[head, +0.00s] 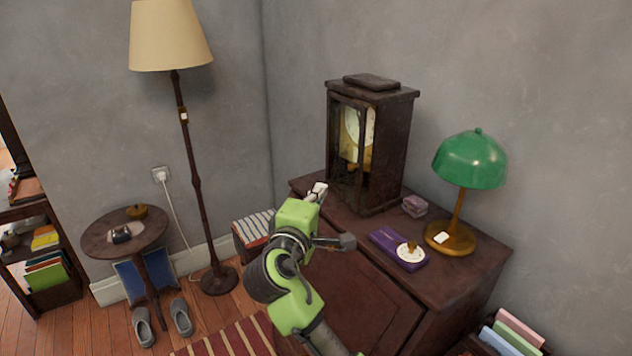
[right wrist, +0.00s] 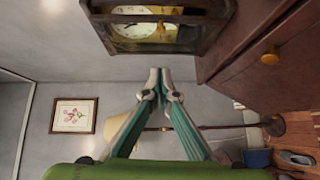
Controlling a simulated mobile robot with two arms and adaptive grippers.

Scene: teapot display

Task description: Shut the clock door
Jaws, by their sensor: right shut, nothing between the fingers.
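The dark wooden clock (head: 392,150) stands upright on the cabinet, with its pale dial and brass inner parts showing through the front. The clock door (head: 362,150) is a dark narrow frame at the front; I cannot tell exactly how far it stands from the case. My right gripper (head: 319,188) is shut and empty, in front of the clock and low to its left. In the right wrist view, its fingertips (right wrist: 158,74) meet just below the clock's dark frame (right wrist: 165,48) in the picture, with no clear contact. My left gripper is not in view.
On the cabinet top (head: 465,280) are a purple box (head: 385,240), a small stacked box (head: 414,206) and a green lamp (head: 470,160) right of the clock. A floor lamp (head: 190,150) and round side table (head: 120,240) stand at left.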

